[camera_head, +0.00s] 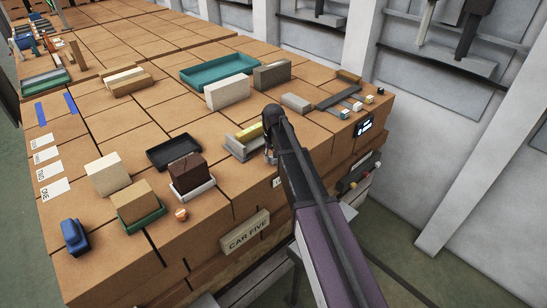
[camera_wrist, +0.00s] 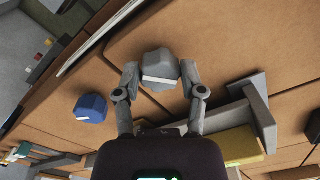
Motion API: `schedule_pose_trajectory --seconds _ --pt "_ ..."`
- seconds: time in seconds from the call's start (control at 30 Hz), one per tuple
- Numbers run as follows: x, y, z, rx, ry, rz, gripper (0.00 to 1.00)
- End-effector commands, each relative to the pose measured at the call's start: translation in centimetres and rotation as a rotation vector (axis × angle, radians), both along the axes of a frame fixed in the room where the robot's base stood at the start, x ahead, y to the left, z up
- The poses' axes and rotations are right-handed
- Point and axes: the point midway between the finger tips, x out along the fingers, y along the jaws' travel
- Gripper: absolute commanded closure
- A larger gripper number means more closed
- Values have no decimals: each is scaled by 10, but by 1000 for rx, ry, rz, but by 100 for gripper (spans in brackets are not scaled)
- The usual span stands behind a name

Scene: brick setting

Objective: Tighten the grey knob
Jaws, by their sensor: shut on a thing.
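The grey knob (camera_wrist: 160,62) is a faceted cap with a white mark on its side, in the upper middle of the wrist view. My gripper (camera_wrist: 160,75) has one finger on each side of it and is shut on it. In the head view my gripper (camera_head: 270,156) is at the front edge of the brown brick-like top, beside a grey holder (camera_head: 236,149) with a yellow block (camera_head: 250,132). There the gripper and arm hide the knob. The knob's turn angle cannot be judged.
A blue knob (camera_wrist: 90,108) is left of my gripper in the wrist view. The grey holder (camera_wrist: 262,112) and yellow block (camera_wrist: 240,145) are close on the right. A teal tray (camera_head: 217,69) and pale block (camera_head: 227,91) stand farther back.

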Motion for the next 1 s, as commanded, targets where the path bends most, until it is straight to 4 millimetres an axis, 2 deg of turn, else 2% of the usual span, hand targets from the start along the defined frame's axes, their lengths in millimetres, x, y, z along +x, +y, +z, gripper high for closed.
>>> schedule_pose_trajectory --seconds 1.0 --pt "-1 4 -1 0 6 -965 95"
